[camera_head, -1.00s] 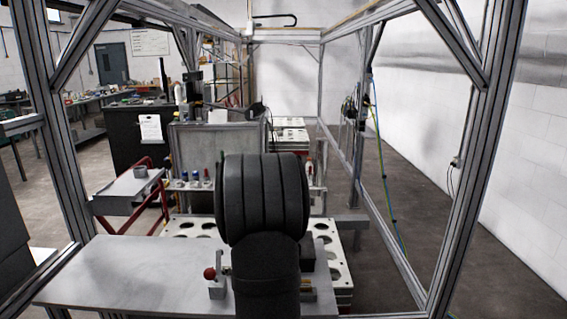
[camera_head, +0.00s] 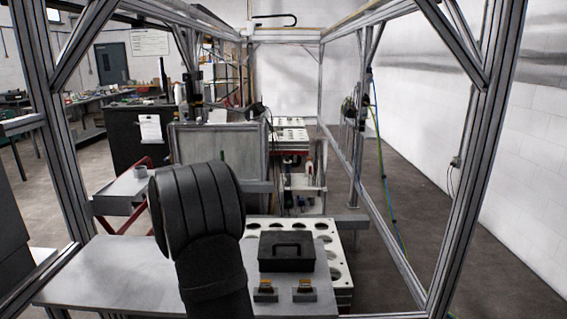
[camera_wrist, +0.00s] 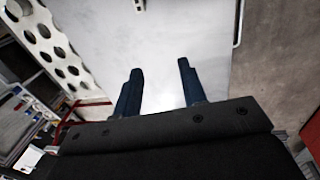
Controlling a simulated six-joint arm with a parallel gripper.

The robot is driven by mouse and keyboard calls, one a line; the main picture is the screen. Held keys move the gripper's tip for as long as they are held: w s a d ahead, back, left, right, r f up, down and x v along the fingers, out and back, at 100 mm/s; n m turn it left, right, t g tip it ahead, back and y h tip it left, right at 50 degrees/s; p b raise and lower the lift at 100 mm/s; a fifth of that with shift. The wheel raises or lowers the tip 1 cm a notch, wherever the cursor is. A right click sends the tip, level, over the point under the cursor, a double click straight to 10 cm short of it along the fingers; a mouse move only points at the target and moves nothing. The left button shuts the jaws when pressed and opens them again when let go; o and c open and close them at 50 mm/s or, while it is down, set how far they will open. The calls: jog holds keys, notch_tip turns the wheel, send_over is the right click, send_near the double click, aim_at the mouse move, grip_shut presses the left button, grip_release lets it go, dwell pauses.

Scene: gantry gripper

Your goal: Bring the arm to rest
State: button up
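My gripper (camera_wrist: 160,67) shows in the wrist view with its two dark blue fingers set well apart. It is open, and nothing shows between the fingers. The pale grey table top (camera_wrist: 160,30) fills the view beyond the fingers; I cannot tell how high above it they are. In the head view my dark arm stands left of centre in front of the grey table (camera_head: 100,275). The gripper itself is hidden there.
A black case with a handle (camera_head: 287,262) lies right of my arm. Two small yellow-topped blocks (camera_head: 265,292) (camera_head: 304,292) sit in front of it. A white plate with round holes (camera_head: 335,262) lies behind. Metal frame posts (camera_head: 468,190) stand at both sides.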

jog(key=a+f, duration=0.2)
jog(key=a, duration=0.2)
jog(key=a+f, duration=0.3)
jog(key=a, duration=0.1)
jog(key=s+a+f, duration=0.1)
jog(key=a+f, duration=0.1)
jog(key=a, duration=0.3)
jog(key=shift+s+f, duration=0.1)
jog(key=shift+f, duration=0.05)
jog(key=o, duration=0.9)
jog(key=shift+d, duration=0.1)
jog(key=shift+c, duration=0.2)
jog(key=o, duration=0.5)
jog(key=d+r+m, duration=0.3)
jog(key=d+r, duration=0.1)
jog(key=r, duration=0.1)
jog(key=shift+s+r, duration=0.3)
jog(key=shift+r, duration=0.1)
jog(key=s+d+r+m, duration=0.6)
jog(key=d+r+m, duration=0.2)
jog(key=d+r, duration=0.2)
jog(key=s+d+r+m, duration=0.7)
jog(key=d+r, duration=0.2)
notch_tip(320, 180, down, 10)
jog(key=w, duration=0.2)
jog(key=shift+w+a+r+t+y, duration=0.2)
jog(key=shift+t+y, duration=0.1)
jog(key=shift+y, duration=0.1)
